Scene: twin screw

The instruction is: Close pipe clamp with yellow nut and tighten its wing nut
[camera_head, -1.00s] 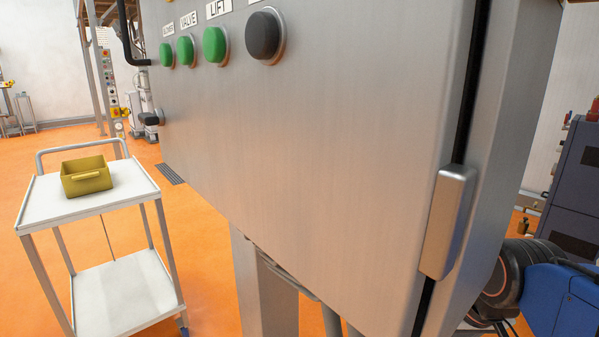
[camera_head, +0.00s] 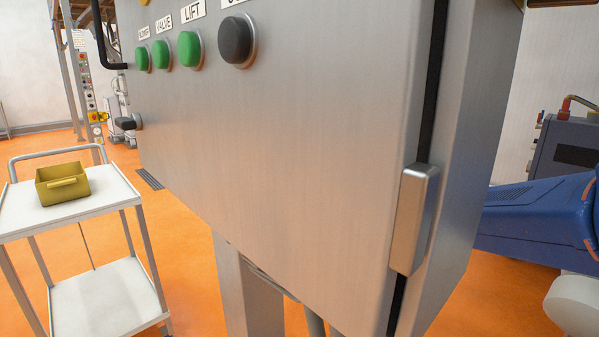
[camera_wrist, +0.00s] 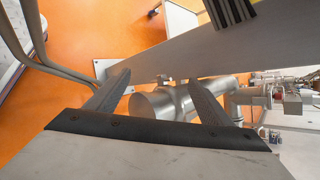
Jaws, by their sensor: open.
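My gripper (camera_wrist: 158,82) shows in the wrist view with its two dark fingers spread apart and nothing between the tips. A shiny metal pipe (camera_wrist: 155,106) lies beyond the fingers, partly hidden behind them, and more pipework (camera_wrist: 233,103) continues to the right. I cannot make out the clamp with the yellow nut or its wing nut in either view. I cannot tell how far the pipe is from the fingertips.
In the head view, a large steel cabinet (camera_head: 290,150) with a handle (camera_head: 414,218) and green and black buttons (camera_head: 189,50) fills the middle. A white trolley (camera_head: 90,208) with a yellow bin (camera_head: 62,184) stands at left. Orange floor (camera_head: 193,218) shows between them.

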